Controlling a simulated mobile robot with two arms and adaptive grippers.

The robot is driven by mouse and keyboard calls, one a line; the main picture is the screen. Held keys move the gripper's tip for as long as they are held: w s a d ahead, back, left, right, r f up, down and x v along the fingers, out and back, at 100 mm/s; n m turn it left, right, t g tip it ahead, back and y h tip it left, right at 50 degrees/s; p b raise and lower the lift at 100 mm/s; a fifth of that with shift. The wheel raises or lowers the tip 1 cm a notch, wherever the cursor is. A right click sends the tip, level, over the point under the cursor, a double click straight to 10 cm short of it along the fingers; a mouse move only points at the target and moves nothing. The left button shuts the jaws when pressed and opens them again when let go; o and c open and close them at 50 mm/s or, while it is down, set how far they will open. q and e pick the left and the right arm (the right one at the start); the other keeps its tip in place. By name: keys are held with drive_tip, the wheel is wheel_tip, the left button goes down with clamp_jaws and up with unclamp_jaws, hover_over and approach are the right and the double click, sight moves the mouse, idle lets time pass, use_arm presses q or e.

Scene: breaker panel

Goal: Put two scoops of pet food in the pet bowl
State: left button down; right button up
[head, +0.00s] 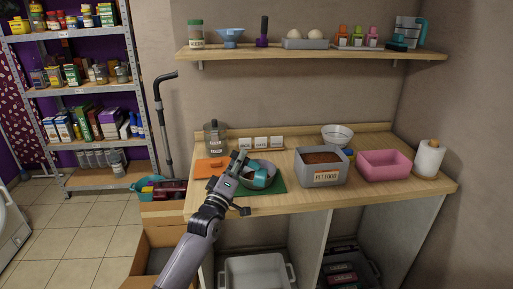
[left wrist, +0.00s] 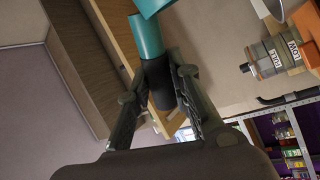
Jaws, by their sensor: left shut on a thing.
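The grey pet food bin (head: 325,178), labelled PET FOOD, stands on the wooden counter with brown food inside. A metal bowl (head: 272,168), which looks like the pet bowl, sits on a green mat (head: 273,189) to its left. My left gripper (head: 240,170) is over the left side of this bowl. In the left wrist view, my left gripper (left wrist: 160,88) is shut on the dark handle of a teal scoop (left wrist: 148,38). The teal scoop (head: 260,179) shows over the bowl in the head view. I cannot tell whether the scoop or bowl holds food. My right gripper is not in view.
A clear jar (head: 215,138) and an orange board (head: 211,168) are at the counter's left. A pink bin (head: 384,166), a paper roll (head: 429,158) and a whitish bowl (head: 337,135) are to the right. A loaded shelf (head: 320,52) hangs above.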

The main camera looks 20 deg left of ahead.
use_arm(q)
drive_tip(key=w+a+r+m+b, duration=0.1)
drive_tip(key=w+r+b, duration=0.4)
drive_tip(key=w+b, duration=0.4)
drive_tip(key=w, duration=0.3)
drive_tip(key=shift+a+m+h, duration=0.3)
drive_tip(key=shift+a+h, duration=0.1)
idle(0.7)
drive_tip(key=shift+s+d+r, duration=0.1)
drive_tip(key=shift+d+r+m+g+h+p, duration=0.35)
drive_tip(key=shift+d+m+p, duration=0.25)
drive_tip(key=shift+m+p, duration=0.3)
drive_tip(key=shift+d+r+m+g+h+p, duration=0.25)
drive_tip(key=shift+d+r+m+p, duration=0.35)
drive_tip(key=shift+m, duration=0.35)
drive_tip(key=shift+d+r+m+g+h+p, duration=0.3)
drive_tip(key=shift+d+m+p, duration=0.3)
drive_tip(key=shift+m+p, duration=0.35)
